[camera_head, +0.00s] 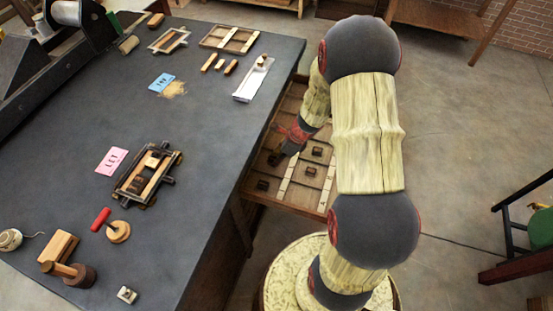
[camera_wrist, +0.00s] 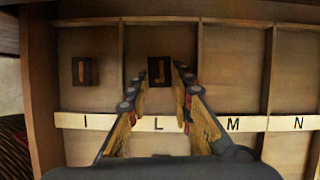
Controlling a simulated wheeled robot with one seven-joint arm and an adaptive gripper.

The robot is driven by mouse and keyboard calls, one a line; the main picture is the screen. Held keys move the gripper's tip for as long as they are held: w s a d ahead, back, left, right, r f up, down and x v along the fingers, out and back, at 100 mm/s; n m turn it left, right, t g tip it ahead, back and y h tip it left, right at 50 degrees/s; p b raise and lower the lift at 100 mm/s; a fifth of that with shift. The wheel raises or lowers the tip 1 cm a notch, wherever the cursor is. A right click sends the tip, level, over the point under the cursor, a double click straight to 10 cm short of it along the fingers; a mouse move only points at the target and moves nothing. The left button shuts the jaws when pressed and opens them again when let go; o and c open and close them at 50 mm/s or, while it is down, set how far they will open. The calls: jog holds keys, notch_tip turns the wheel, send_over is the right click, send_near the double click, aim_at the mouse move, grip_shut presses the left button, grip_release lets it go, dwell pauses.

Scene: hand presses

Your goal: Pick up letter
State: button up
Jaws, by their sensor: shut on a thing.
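A dark letter block (camera_wrist: 160,72) with a pale, J-like mark is between my fingertips in the wrist view, above the label marked L. My gripper (camera_wrist: 157,76) is shut on this block. In the head view my gripper (camera_head: 275,158) reaches down into the wooden type case (camera_head: 284,196), at its left side. I cannot tell whether the block still touches the case floor. A second dark block (camera_wrist: 85,71) with an upright stroke sits in the compartment to the left, above the label I. Other blocks (camera_head: 317,151) sit in the case in the head view.
Thin wooden dividers (camera_wrist: 198,65) stand close beside the gripper. The dark worktable (camera_head: 215,135) lies left of the case and carries a small press frame (camera_head: 147,173), a pink card (camera_head: 111,160), a red-handled tool (camera_head: 100,219) and wooden pieces. Its middle right is clear.

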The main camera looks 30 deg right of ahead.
aim_at(273, 160)
jog(key=v, duration=0.1)
jog(key=p+v, duration=0.2)
jog(key=v, duration=0.1)
jog(key=shift+w+a+r, duration=0.15)
jog(key=shift+w+a, duration=0.05)
jog(key=shift+a, duration=0.2)
jog(key=s+d+r+p, duration=0.1)
jog(key=s+r+p, duration=0.1)
jog(key=s+r, duration=0.2)
jog(key=s+d+r+p, duration=0.1)
jog(key=s+r, duration=0.3)
jog(key=s, duration=0.5)
jog(key=shift+r+p, duration=0.2)
jog(key=shift+p, duration=0.45)
jog(key=shift+s, duration=0.1)
